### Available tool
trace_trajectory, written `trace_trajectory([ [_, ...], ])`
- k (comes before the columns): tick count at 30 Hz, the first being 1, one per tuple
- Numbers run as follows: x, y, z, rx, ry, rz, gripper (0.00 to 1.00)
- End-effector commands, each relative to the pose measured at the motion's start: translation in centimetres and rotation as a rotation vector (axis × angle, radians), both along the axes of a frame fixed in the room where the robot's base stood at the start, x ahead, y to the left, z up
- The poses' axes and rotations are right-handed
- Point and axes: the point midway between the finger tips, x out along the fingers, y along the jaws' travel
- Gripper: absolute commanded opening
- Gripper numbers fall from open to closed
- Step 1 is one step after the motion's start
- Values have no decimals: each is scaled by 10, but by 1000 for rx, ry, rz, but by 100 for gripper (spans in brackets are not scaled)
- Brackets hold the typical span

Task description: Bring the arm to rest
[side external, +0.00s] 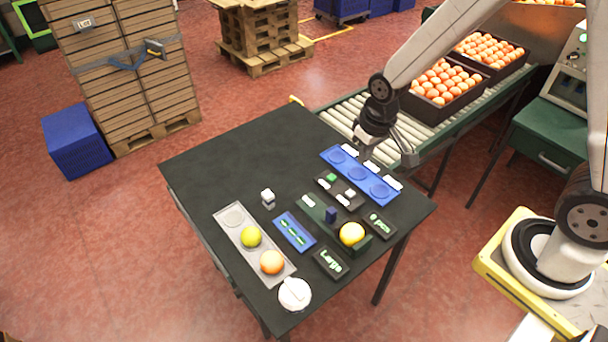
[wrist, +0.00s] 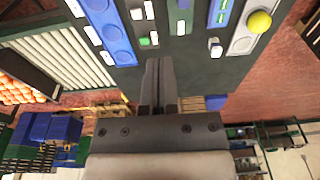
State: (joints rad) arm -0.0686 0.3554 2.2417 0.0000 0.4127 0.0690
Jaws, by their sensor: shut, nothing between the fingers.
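My gripper (side external: 366,153) is above the back right part of the dark table (side external: 235,155), close over the blue tray with round recesses (side external: 372,182). In the wrist view my gripper (wrist: 159,65) has its two fingers together with nothing between them. The blue tray also shows in the wrist view (wrist: 103,15), and its recesses look empty. A grey tray (side external: 234,217) at the front left holds a yellow-green fruit (side external: 252,237) and an orange (side external: 272,262). A yellow-orange fruit (side external: 352,234) sits on a dark holder at the front right.
Small panels stand on the table, including a blue one (side external: 294,232) and one reading "Large" (side external: 331,263). A white round item (side external: 295,293) is at the front corner. A roller conveyor (side external: 345,115) with crates of oranges (side external: 441,82) runs behind. The table's back left is clear.

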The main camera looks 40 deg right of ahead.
Motion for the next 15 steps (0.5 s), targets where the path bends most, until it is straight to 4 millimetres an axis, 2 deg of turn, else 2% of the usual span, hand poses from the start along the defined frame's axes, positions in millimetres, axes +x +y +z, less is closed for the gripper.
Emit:
trace_trajectory([
  [6, -37, -14, 25, -3, -50, -2, 0],
  [15, -74, -24, 39, -8, -94, -2, 0],
])
